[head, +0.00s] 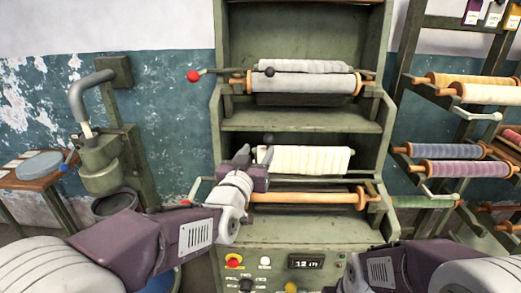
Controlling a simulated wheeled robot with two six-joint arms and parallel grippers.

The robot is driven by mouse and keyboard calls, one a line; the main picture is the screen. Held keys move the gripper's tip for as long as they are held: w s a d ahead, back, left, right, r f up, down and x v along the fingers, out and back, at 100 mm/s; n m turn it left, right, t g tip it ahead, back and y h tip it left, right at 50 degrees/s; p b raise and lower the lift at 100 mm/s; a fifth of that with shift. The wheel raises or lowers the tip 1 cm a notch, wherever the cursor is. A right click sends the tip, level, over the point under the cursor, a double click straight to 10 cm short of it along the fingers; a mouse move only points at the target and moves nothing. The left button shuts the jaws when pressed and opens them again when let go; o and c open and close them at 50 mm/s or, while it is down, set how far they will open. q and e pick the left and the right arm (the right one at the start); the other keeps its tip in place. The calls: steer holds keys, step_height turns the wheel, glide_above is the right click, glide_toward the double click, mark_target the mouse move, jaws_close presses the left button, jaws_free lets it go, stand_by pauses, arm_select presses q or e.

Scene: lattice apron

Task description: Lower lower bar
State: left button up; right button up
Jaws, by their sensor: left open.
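A green machine holds an upper grey roller (305,82) and, below it, a lower wooden roller (305,197) with orange end discs. A cream ribbed roll (312,160) lies above the wooden roller, with a dark knob (268,138) at its left end. Which part is the lower bar is not certain from this view; it may be the one with this knob. My left gripper (254,168) is open at the left end of the cream roll, just below the knob. It hides that end; whether it touches is unclear. My right gripper is out of view.
A control panel with a display (305,262) sits below the rollers. A red-knobbed crank (193,76) sticks out at upper left. A rack with coloured spools (450,170) stands at right. A small wooden table (35,180) and a grey pipe (90,82) are at left.

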mark_target(267, 143)
arm_select(q)
steer(key=x, duration=0.6)
steer(key=p+x, duration=0.1)
steer(key=x, duration=0.1)
steer(key=shift+w+d+f, duration=0.15)
steer(key=shift+w+d, duration=0.15)
steer(key=shift+d, duration=0.25)
jaws_close()
stand_by(0.9)
